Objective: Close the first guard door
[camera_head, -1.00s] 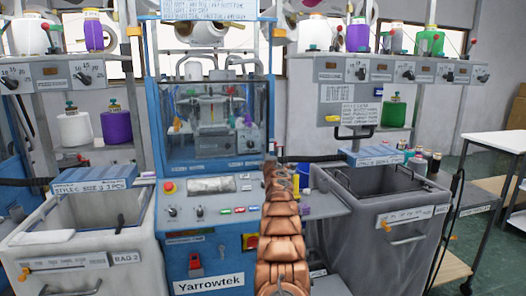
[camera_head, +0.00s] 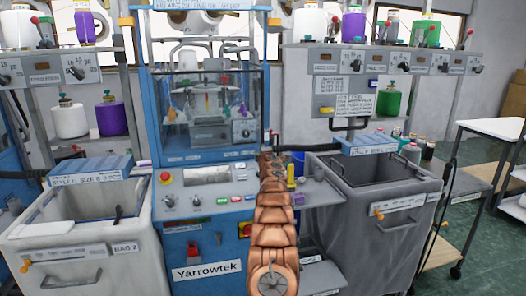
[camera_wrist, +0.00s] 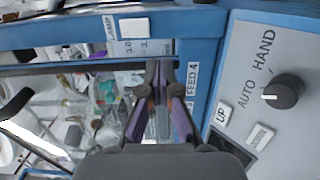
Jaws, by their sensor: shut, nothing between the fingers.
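The blue knitting machine with the Yarrowtek label (camera_head: 207,270) stands in the middle of the head view. Its clear guard door (camera_head: 182,105) is at the front, with needles and yarn parts showing behind it. I cannot tell how far this door is open. In the wrist view, my gripper (camera_wrist: 165,98) is shut and empty, its purple-dark fingers in front of the clear pane beside the blue frame (camera_wrist: 203,65) and the FEED 4 label (camera_wrist: 191,78). I cannot tell whether they touch. In the head view my copper-coloured arm hides the gripper.
A control panel with a HAND/AUTO knob (camera_wrist: 283,91) is close to my gripper. A pale bin (camera_head: 85,235) stands left and a grey bin (camera_head: 385,225) right, each with a blue tray on top. A white side table (camera_head: 495,130) is at far right, with open floor beside it.

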